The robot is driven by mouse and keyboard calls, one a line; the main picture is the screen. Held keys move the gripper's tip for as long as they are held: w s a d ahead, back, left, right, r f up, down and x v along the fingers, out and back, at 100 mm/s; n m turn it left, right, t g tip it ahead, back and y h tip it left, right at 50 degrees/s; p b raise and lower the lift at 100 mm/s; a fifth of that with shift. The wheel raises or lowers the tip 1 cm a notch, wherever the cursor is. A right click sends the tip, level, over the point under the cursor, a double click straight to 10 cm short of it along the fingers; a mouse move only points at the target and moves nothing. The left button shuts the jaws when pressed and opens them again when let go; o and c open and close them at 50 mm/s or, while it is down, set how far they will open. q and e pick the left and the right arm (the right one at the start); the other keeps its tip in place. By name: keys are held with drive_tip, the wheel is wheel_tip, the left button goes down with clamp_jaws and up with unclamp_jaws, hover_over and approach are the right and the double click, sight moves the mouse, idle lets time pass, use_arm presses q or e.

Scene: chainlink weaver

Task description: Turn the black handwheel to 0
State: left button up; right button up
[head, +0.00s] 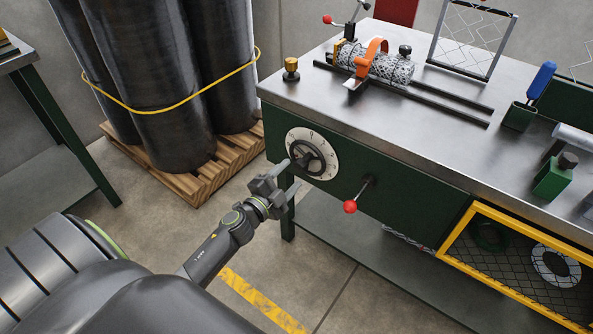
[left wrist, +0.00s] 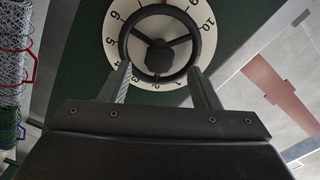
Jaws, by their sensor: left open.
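The black handwheel (head: 308,157) sits on a white numbered dial (head: 331,170) on the dark green front of the workbench. In the left wrist view the handwheel (left wrist: 160,57) shows its round rim, hub and spokes. My left gripper (head: 287,178) is open just in front of the wheel's lower part. In the left wrist view its fingers (left wrist: 160,84) stand apart, left and right of the lower rim. I cannot tell whether they touch it.
A red-knobbed lever (head: 350,206) sticks out right of the dial. A yellow-framed mesh guard (head: 470,228) is farther right. Black rolls (head: 160,80) stand on a wooden pallet (head: 195,185) behind left. The bench top (head: 300,88) carries an orange-clamped roller (head: 385,68).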

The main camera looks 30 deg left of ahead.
sight(298, 168)
use_arm(q)
drive_tip(key=m, duration=1)
drive_tip(key=shift+b, duration=0.4)
drive_tip(key=m, duration=0.8)
drive_tip(key=shift+b, duration=0.3)
drive_tip(key=w, duration=0.3)
drive_tip(key=shift+d, duration=0.1)
drive_tip(key=shift+w, duration=0.5)
use_arm(e)
drive_tip(key=shift+w+f, duration=0.2)
drive_tip(key=shift+f, duration=0.1)
